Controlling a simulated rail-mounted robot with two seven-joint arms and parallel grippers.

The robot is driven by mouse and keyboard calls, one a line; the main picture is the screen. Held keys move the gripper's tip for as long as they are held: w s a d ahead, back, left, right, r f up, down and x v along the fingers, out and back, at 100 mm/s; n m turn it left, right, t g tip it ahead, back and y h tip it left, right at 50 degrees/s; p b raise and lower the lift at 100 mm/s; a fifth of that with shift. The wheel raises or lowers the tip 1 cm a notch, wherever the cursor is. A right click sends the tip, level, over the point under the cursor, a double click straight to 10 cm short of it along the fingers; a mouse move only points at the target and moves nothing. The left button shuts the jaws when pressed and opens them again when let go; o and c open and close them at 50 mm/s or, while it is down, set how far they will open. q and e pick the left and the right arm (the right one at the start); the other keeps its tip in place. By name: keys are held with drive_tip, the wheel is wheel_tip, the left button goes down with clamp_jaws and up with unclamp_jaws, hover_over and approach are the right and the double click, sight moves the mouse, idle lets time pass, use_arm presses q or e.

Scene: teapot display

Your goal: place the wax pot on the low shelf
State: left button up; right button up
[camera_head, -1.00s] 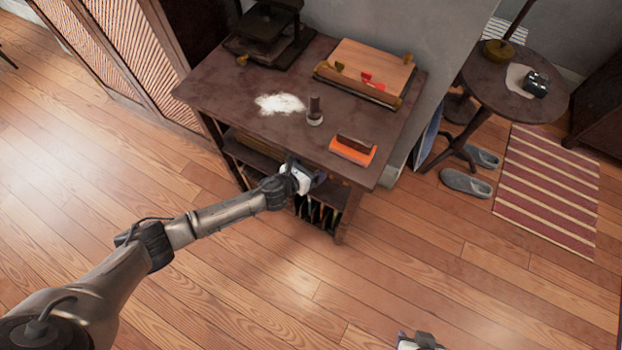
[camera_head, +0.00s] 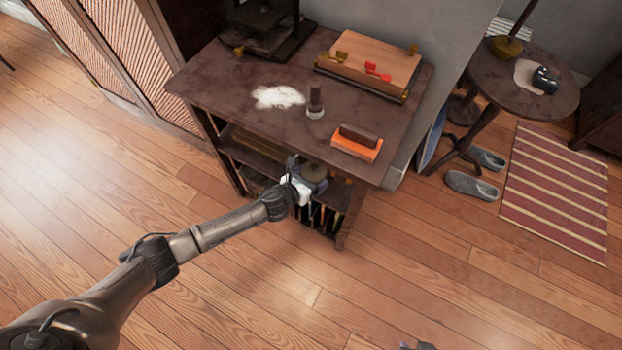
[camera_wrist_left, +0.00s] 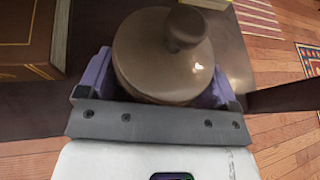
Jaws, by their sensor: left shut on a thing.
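The wax pot (camera_wrist_left: 150,55) is a brown round pot with a knobbed lid, seen close in the left wrist view. My left gripper (camera_head: 304,184) is shut on it, with a purple finger on either side. In the head view the pot (camera_head: 314,171) shows small at the front of the table, under the tabletop's front edge. The low shelf (camera_head: 248,156) is a dark board under the tabletop, largely hidden. I cannot tell whether the pot touches it. Only a sliver of my right gripper shows at the bottom edge of the head view.
The dark table (camera_head: 225,85) carries white powder (camera_head: 278,97), a small stamp-like tool (camera_head: 315,101), an orange block with a brown top (camera_head: 356,147) and a wooden board (camera_head: 370,66). Upright items stand in the lower rack (camera_head: 318,218). The floor in front is clear.

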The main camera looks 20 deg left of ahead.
use_arm(q)
drive_tip(key=shift+w+r, duration=0.15)
drive_tip(key=shift+f, duration=0.2)
drive_tip(key=o, duration=1)
drive_tip(key=shift+s+a+r, duration=0.1)
drive_tip(key=shift+s+r, duration=0.1)
drive_tip(key=shift+r, duration=0.05)
drive_tip(key=shift+p+v, duration=2.6)
drive_tip(key=shift+v, duration=3.3)
